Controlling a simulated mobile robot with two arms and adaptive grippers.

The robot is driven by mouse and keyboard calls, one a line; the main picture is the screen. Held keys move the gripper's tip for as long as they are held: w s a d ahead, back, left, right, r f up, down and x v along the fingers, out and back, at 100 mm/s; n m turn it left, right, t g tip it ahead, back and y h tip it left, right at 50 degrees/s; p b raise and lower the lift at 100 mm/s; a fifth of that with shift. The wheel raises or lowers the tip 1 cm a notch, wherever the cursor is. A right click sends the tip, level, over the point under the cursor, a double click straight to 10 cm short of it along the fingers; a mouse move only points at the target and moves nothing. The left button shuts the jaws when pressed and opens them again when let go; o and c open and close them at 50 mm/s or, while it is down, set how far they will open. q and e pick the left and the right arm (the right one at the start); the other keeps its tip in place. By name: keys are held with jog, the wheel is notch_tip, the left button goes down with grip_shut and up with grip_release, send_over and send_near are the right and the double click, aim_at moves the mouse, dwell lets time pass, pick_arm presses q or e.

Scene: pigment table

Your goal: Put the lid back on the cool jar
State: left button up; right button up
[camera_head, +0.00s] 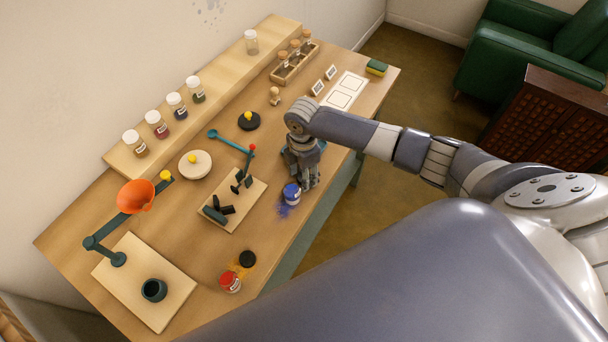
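A small blue jar (291,193) with a pale label stands near the table's front edge, with spilled blue powder around its base. A red jar (230,283) with a pale label stands farther left along that edge. A black round disc (247,258), which looks like a lid, lies beside the red jar on orange powder. My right gripper (309,182) points down just right of the blue jar, very close to it. Whether they touch, and whether its fingers are open or hold anything, I cannot tell. My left gripper is not in view.
A small board (250,211) with dark pieces lies left of the blue jar. A cream disc (195,170) and a black disc (248,124) with yellow knobs lie behind. An orange lamp (136,197) stands left. Several jars line the back shelf (222,91).

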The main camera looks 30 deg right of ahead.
jog(key=c, duration=0.5)
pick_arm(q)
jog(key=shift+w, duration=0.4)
pick_arm(e)
jog(key=shift+o, duration=0.2)
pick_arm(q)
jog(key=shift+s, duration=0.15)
pick_arm(e)
jog(key=shift+r, duration=0.15)
jog(key=shift+r+b, duration=0.4)
jog(key=shift+r, duration=0.1)
notch_tip(320, 180, up, 2)
jog(key=shift+w+r+b, duration=0.1)
jog(key=shift+r+b, duration=0.05)
jog(key=shift+b, duration=0.5)
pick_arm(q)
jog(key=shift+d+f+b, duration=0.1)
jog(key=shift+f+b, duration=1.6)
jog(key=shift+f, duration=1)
pick_arm(e)
jog(key=s+d+r, duration=0.1)
jog(key=s, duration=1.5)
jog(key=shift+d+r, duration=0.25)
